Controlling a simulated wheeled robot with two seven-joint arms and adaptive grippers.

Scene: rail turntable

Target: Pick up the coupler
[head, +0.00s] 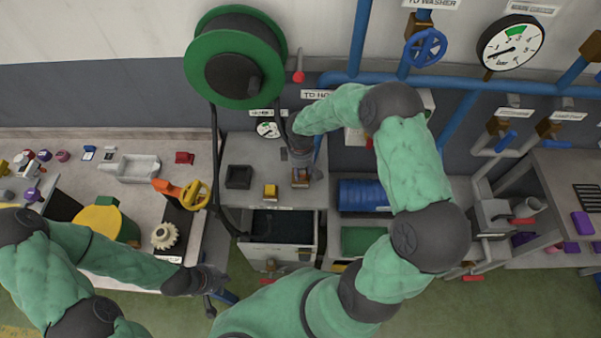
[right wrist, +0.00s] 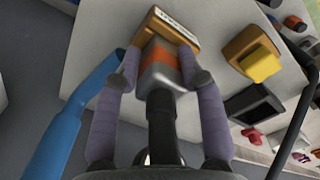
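The coupler (right wrist: 160,68) is a grey piece with an orange band and a black neck. In the right wrist view it stands against a tan block with a white label (right wrist: 168,28). My right gripper (right wrist: 160,62) has one purple-grey finger on each side of the coupler, and both fingertips appear to touch it. In the head view my right gripper (head: 301,166) reaches down at the block on the grey bench; the coupler is mostly hidden there. My left gripper (head: 210,290) hangs low over the front of the left bench, and its fingers are too small and dark to read.
A green hose reel (head: 235,57) hangs on the wall, its black hose (head: 216,150) looping down. A yellow-topped block (head: 270,190) and a dark box (head: 239,177) stand left of the right gripper. An open drawer (head: 283,228) is below. Blue pipes (head: 455,84) run along the wall.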

